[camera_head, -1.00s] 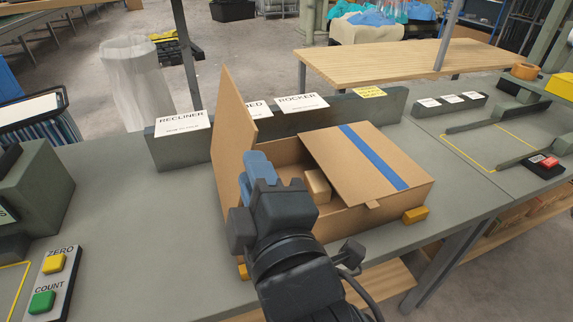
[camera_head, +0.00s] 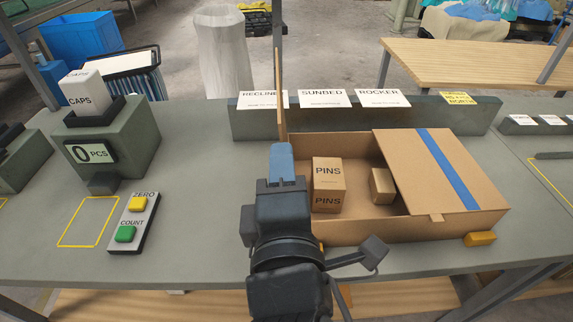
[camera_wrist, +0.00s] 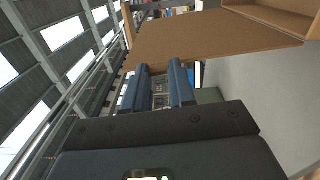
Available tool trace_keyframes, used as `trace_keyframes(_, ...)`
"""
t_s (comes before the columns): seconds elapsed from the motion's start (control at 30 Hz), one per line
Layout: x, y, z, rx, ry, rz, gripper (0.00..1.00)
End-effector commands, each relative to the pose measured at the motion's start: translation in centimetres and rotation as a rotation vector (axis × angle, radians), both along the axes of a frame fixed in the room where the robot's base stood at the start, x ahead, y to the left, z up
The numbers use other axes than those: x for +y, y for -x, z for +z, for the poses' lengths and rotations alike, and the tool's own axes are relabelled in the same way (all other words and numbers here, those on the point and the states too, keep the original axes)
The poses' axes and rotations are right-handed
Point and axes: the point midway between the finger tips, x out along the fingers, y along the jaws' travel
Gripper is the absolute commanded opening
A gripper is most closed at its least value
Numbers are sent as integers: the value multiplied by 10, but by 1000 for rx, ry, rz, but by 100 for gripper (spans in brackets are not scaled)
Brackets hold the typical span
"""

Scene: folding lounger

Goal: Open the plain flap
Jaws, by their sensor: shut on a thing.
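The cardboard box (camera_head: 345,233) stands on the grey bench. Its plain flap (camera_head: 281,95) stands up at the box's left side, seen almost edge-on in the head view. In the wrist view the plain flap (camera_wrist: 215,42) is a broad brown board at the fingertips. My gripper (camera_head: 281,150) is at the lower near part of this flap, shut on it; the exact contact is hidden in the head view. The blue fingers also show in the wrist view (camera_wrist: 160,68). The other flap (camera_head: 410,165), with a blue stripe, lies over the right part of the box.
A PINS carton (camera_head: 328,183) and a smaller carton (camera_head: 382,186) are inside the box. A sign rail (camera_head: 425,118) runs close behind. The counting scale (camera_head: 125,145) and button panel (camera_head: 133,222) stand left, with clear bench between.

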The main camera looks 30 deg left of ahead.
Motion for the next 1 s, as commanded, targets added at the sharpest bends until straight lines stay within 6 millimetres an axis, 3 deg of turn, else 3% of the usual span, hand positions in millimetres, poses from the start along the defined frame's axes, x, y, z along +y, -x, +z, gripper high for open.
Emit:
trace_keyframes(0.17,0,0,0,2,-1,1,0)
trace_keyframes(0.2,0,0,0,2,-1,1,29)
trace_keyframes(0.43,0,0,0,2,-1,0,51)
trace_keyframes(0.77,-3,4,-1,1,-2,0,51)
trace_keyframes(1.0,-23,35,-3,4,-1,1,51)
